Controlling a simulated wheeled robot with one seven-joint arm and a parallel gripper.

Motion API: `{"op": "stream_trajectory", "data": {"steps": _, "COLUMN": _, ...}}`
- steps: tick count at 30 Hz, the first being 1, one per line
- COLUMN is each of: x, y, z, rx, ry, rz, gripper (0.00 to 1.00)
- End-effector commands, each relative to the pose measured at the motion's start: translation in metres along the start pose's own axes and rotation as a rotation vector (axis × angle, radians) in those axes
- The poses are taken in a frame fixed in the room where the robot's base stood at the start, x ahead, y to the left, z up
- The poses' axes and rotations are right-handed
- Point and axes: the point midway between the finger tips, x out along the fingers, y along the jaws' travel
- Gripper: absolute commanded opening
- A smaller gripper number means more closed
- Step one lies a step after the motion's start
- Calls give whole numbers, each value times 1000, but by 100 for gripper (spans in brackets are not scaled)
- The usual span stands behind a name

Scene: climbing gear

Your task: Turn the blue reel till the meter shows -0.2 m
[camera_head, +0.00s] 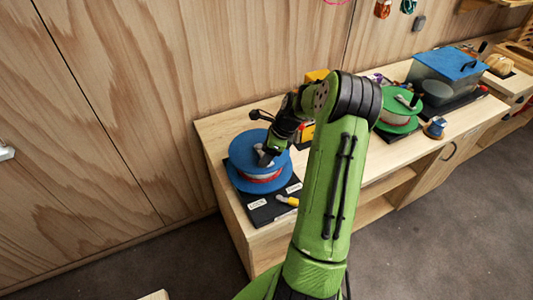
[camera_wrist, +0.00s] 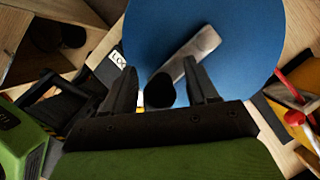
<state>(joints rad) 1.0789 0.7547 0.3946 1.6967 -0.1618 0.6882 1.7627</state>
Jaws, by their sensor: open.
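The blue reel (camera_head: 246,148) lies on a black base plate (camera_head: 270,212) at the left end of the bench, with red and pale line wound below its top disc. In the wrist view its blue disc (camera_wrist: 245,50) fills the upper middle. A grey crank arm (camera_wrist: 196,46) crosses the disc and ends in a black knob (camera_wrist: 160,92). My gripper (camera_head: 266,156) is over the reel; in the wrist view its open fingers (camera_wrist: 163,78) stand on either side of the knob. I cannot tell whether they touch it. No meter reading is legible.
A green reel (camera_head: 398,110) stands farther right on the bench, with a blue-lidded clear box (camera_head: 448,72) behind it. A yellow-handled part (camera_head: 288,201) sits on the base plate's right side. A wooden wall (camera_head: 140,90) stands close behind the bench.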

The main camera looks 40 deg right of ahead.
Motion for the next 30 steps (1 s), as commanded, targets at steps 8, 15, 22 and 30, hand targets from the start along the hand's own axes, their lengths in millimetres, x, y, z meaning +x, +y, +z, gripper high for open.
{"op": "stream_trajectory", "data": {"steps": 8, "x": 0, "y": 0, "z": 0, "rx": 0, "ry": 0, "rz": 0, "gripper": 47}}
{"op": "stream_trajectory", "data": {"steps": 15, "x": 0, "y": 0, "z": 0, "rx": 0, "ry": 0, "rz": 0, "gripper": 10}}
{"op": "stream_trajectory", "data": {"steps": 22, "x": -3, "y": -4, "z": -3, "rx": 1, "ry": 0, "rz": 0, "gripper": 3}}
{"op": "stream_trajectory", "data": {"steps": 30, "x": -12, "y": -29, "z": -21, "rx": 3, "ry": 1, "rz": 0, "gripper": 3}}
